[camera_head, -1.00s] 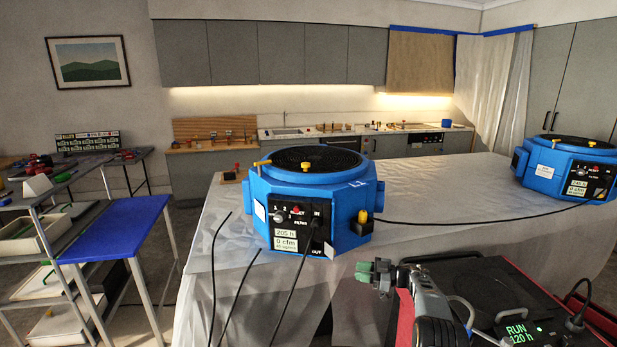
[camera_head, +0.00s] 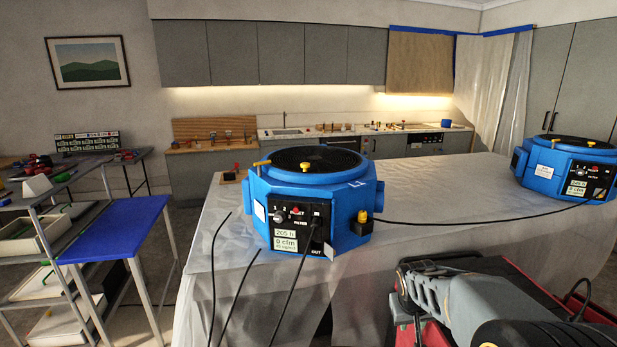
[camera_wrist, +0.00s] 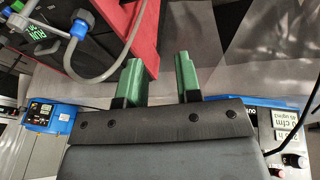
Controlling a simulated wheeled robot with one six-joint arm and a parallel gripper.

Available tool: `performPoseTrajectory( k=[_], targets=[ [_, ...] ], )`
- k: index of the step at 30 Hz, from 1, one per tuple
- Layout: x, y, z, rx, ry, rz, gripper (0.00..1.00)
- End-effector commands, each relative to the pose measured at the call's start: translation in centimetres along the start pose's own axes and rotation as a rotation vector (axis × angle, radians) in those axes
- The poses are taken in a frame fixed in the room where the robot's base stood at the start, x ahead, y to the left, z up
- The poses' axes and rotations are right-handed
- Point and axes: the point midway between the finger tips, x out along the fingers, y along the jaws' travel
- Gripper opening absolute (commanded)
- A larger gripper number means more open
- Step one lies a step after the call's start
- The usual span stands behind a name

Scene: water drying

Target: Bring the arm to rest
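My gripper (camera_wrist: 160,77) shows in the wrist view with its two green fingertips apart. Nothing is between them; grey floor or sheeting shows through the gap. In the head view my arm (camera_head: 480,300) is folded low at the right, in front of the covered table. The fingertips cannot be made out there. My arm hides most of the dark, red-framed machine behind it.
A blue air machine (camera_head: 258,212) stands on the plastic-covered table (camera_head: 450,175), with black cables trailing from it. A second blue machine (camera_head: 543,185) stands at the right. A blue-topped stand (camera_head: 120,228) is at the left. The table's middle is clear.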

Motion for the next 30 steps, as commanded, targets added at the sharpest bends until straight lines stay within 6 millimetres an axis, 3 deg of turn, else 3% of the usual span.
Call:
performPoseTrajectory(
  k=[1, 3, 6, 9, 13, 18, 30],
  targets=[
    [-2.0, -1.1, 2.9, 0.01, -0.039, -0.031, 0.32],
    [-4.0, -2.5, 6.5, 0.025, -0.09, -0.078, 0.32],
    [-6.3, -4.2, 10.5, 0.046, -0.111, -0.133, 0.32],
    [-8.1, -5.2, 12.6, 0.057, -0.068, -0.166, 0.32],
    [-10.0, -5.6, 13.5, 0.049, 0.013, -0.174, 0.32],
    [-12.1, -5.8, 13.3, 0.038, 0.1, -0.177, 0.32],
    [-12.6, -5.9, 13.2, 0.03, 0.122, -0.179, 0.32]
  ],
)
